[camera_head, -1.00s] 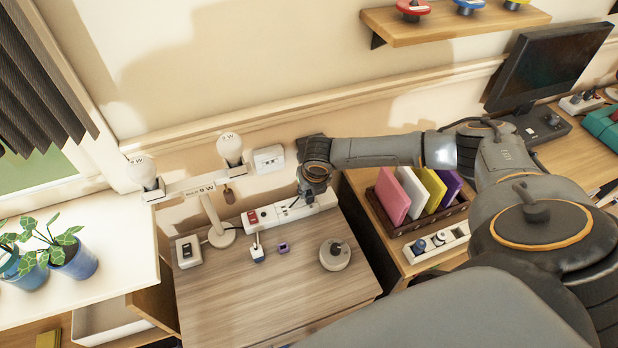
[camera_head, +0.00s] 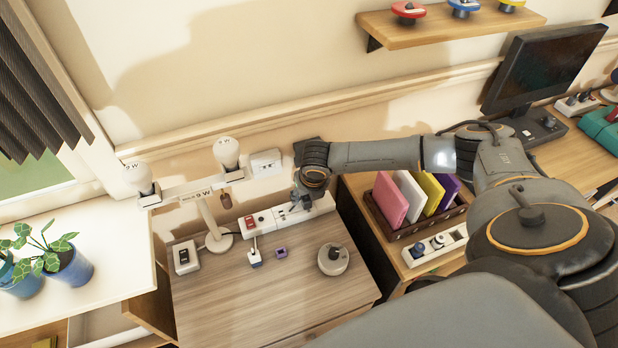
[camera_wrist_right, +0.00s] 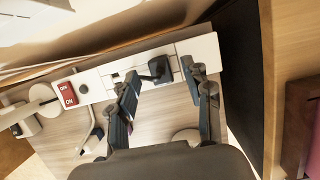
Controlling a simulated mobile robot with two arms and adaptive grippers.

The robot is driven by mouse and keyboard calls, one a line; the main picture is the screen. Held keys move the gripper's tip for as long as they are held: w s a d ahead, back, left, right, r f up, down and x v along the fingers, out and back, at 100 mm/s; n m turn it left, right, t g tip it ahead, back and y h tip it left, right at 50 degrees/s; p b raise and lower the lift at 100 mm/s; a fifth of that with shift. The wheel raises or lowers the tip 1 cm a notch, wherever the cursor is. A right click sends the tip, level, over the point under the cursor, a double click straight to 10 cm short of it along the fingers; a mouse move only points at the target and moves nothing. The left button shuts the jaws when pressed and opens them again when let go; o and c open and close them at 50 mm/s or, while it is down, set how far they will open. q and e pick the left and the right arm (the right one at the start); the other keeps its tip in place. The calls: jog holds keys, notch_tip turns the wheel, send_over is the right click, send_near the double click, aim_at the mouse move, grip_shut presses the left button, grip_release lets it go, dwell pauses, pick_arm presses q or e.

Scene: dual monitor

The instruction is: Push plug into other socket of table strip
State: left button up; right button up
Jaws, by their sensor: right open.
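The white table strip (camera_head: 264,223) lies along the back of the wooden table, with a red switch at its left end. It also shows in the wrist view (camera_wrist_right: 96,86). A black plug (camera_wrist_right: 157,70) sits at the strip, right of an uncovered socket (camera_wrist_right: 116,76); how deep it sits I cannot tell. My right gripper (camera_wrist_right: 160,77) is open over the strip, its fingers on either side of the black plug, with no clear contact. In the head view my right gripper (camera_head: 298,204) hides part of the strip. My left gripper is not in view.
A white plug (camera_head: 254,258), a small purple block (camera_head: 281,253) and a round grey device (camera_head: 333,259) stand on the tabletop (camera_head: 240,305). A lamp stand (camera_head: 218,240) and white switch box (camera_head: 186,257) are at left. A card holder (camera_head: 408,231) stands right. The table's front is clear.

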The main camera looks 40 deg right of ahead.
jog(key=v, duration=1.1)
jog(key=shift+f, duration=0.1)
